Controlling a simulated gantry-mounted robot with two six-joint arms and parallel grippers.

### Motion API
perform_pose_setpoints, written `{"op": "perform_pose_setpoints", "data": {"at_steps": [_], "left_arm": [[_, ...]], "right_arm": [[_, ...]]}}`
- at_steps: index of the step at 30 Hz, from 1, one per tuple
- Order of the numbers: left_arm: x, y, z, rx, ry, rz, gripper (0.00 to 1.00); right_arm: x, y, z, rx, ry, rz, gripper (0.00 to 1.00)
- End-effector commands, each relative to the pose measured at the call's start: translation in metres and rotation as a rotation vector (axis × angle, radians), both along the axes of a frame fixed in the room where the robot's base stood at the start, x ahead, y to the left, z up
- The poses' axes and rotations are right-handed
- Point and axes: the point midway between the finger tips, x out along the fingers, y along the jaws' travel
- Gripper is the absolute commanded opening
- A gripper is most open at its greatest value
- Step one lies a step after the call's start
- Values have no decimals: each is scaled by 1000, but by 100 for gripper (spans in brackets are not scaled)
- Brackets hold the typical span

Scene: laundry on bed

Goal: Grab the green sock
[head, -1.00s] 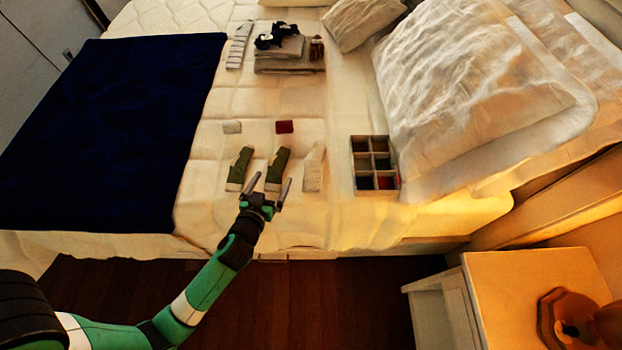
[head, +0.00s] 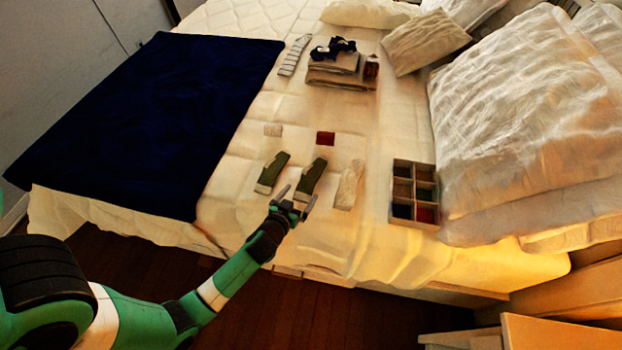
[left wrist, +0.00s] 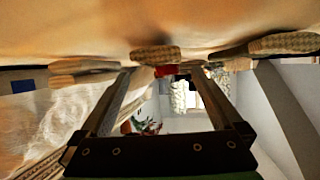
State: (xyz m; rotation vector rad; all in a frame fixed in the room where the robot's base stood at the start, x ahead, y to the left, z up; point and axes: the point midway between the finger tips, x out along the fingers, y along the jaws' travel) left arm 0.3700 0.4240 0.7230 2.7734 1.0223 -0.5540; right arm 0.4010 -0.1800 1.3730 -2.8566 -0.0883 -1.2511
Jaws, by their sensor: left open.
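Two green socks with pale cuffs lie side by side on the bed in the head view, a left one (head: 272,173) and a right one (head: 312,177). My left gripper (head: 298,199) is open and empty at the near end of the right green sock, with its fingers pointing toward it. In the left wrist view the bed is at the top, and a patterned sock cuff (left wrist: 155,55) shows between and beyond the two fingers. Another sock (left wrist: 285,42) is at the right there. Whether the fingers touch the cloth cannot be told. My right gripper is not in view.
A whitish sock (head: 348,186) lies right of the green ones. A divided box (head: 427,223) stands farther right. A red folded cloth (head: 325,138) and a pale one (head: 272,130) lie behind. A dark blue blanket (head: 150,120) covers the bed's left part.

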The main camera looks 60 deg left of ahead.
Motion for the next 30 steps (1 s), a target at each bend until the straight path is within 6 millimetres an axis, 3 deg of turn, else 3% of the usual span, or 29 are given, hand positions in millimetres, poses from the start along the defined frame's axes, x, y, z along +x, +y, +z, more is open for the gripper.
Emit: {"op": "perform_pose_setpoints", "data": {"at_steps": [9, 17, 28, 30], "left_arm": [[31, 31, -18, 0, -1, 1, 100], [33, 32, -18, -1, -1, 0, 98], [33, 32, -18, 0, -1, 0, 32], [33, 32, -18, 0, -2, -1, 32]], "right_arm": [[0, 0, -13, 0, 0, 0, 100], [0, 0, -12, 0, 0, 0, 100], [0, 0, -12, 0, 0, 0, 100], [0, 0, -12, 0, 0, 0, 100]]}}
